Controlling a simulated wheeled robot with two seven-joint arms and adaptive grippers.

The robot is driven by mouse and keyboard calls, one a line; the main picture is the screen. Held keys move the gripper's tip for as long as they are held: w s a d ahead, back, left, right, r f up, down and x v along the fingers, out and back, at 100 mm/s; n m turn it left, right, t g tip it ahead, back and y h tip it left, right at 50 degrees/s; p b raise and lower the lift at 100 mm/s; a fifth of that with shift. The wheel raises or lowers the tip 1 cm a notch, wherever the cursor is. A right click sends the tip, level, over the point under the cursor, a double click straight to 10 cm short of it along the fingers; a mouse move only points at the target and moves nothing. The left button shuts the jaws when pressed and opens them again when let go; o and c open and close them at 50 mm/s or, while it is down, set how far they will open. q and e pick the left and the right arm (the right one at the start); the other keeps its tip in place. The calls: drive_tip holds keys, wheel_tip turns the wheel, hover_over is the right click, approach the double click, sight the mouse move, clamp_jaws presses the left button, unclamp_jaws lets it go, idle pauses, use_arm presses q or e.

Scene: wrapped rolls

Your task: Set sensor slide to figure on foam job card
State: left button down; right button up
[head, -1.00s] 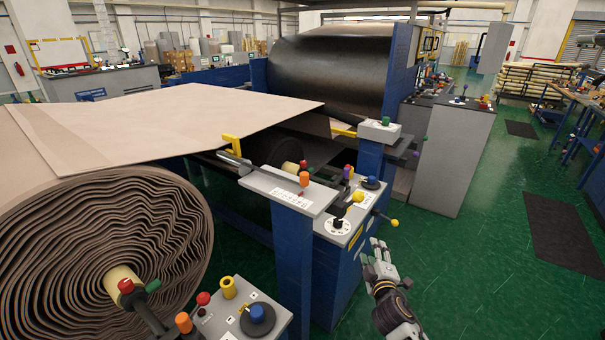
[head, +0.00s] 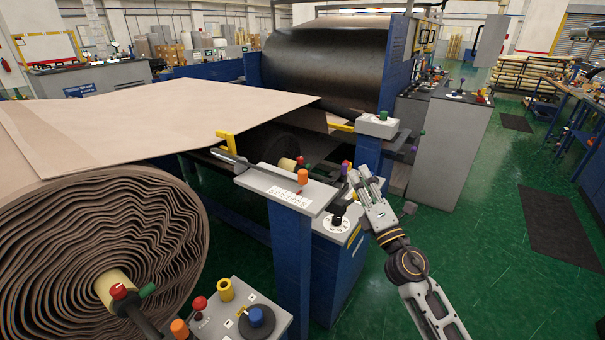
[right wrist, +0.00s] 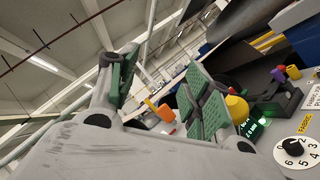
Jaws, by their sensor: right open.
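The likely sensor slide is an orange knob (head: 302,177) on a grey ledge (head: 285,188) with a white printed scale (head: 268,192); its setting is too small to read. An orange knob (right wrist: 165,113) also shows in the right wrist view, beyond the fingers. A white card (right wrist: 312,99) is cut off at that view's right edge, and I cannot read a foam figure on it. My right gripper (head: 364,181) is open and empty, to the right of the ledge above the machine's control panel. Its spread green-padded fingers (right wrist: 160,88) show in the right wrist view. My left gripper is out of view.
A numbered dial (right wrist: 298,150) and a yellow knob (right wrist: 237,108) with a green-lit readout (right wrist: 254,130) stand close by the right fingers. A large wrapped roll (head: 100,250) and a knobbed panel (head: 235,315) are at front left.

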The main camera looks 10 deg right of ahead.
drive_tip(key=w+a+n+g+y, duration=0.1)
drive_tip(key=a+n+g+y, duration=0.1)
drive_tip(key=a+n+y, duration=0.5)
drive_tip(key=n+g, duration=0.6)
drive_tip(key=n, duration=0.5)
approach(306, 175)
drive_tip(key=shift+f+v, duration=0.2)
drive_tip(key=shift+v, duration=0.85)
drive_tip(key=shift+w+a+m, duration=0.1)
drive_tip(key=shift+m, duration=0.2)
drive_tip(key=shift+p+x, duration=1.3)
drive_tip(key=shift+x, duration=5.4)
drive_tip(key=shift+w+r, duration=0.1)
drive_tip(key=shift+r, duration=0.05)
drive_tip(key=shift+c, duration=0.2)
clamp_jaws()
